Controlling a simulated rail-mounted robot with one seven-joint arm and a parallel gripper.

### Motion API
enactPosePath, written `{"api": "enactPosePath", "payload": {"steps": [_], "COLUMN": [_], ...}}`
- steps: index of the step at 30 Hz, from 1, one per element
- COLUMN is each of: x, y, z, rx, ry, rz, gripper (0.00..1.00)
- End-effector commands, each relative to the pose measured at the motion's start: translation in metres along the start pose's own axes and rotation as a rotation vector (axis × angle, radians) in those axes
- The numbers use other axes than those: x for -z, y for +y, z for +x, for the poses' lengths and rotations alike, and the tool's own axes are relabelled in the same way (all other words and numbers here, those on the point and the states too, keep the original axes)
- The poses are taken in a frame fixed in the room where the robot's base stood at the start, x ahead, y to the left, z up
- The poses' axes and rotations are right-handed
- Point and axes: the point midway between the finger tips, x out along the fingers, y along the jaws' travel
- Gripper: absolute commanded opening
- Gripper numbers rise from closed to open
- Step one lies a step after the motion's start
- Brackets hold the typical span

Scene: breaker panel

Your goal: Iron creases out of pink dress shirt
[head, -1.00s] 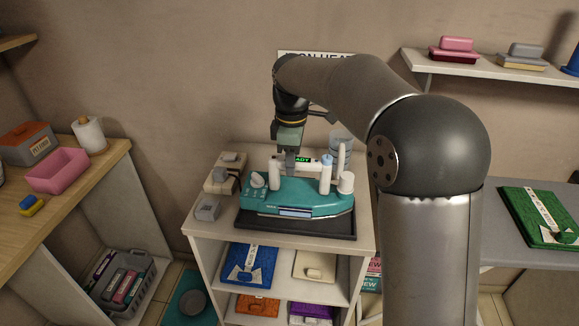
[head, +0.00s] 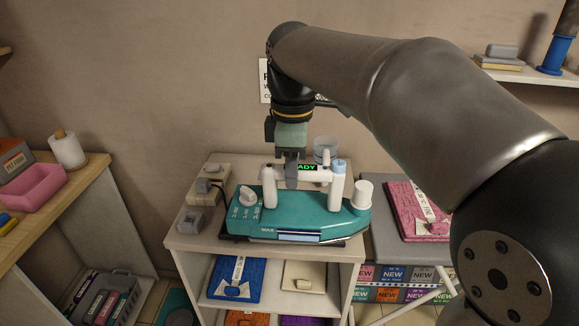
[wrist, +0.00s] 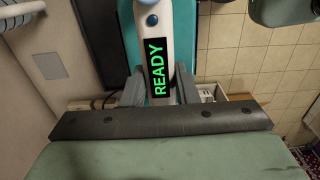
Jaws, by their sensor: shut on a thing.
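The teal steam iron (head: 310,213) has a white handle and a green READY display. It appears raised a little above the dark mat (head: 338,244) on the white cart. My gripper (head: 291,178) is shut on its handle from above. In the wrist view my fingers (wrist: 158,90) sit on both sides of the white handle (wrist: 157,50), by the display. The pink dress shirt (head: 408,208) lies on the grey ironing board (head: 390,243) to the right of the cart. My arm hides part of the board, and the shirt's creases are too small to tell.
Grey and beige small items (head: 203,195) stand on the cart's left side, and a clear cup (head: 326,150) stands behind the iron. Folded blue cloth (head: 236,278) lies on the shelf below. A wooden counter (head: 50,210) stands at left. A wall shelf (head: 500,72) hangs at upper right.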

Motion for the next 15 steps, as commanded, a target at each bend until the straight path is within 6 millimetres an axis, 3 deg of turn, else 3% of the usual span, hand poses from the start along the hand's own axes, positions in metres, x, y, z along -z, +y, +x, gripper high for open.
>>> {"api": "enactPosePath", "payload": {"steps": [15], "x": [0.0001], "y": [0.0003], "z": [-0.0103], "rx": [-0.004], "ry": [0.002], "rz": [0.0], "gripper": [0.0]}}
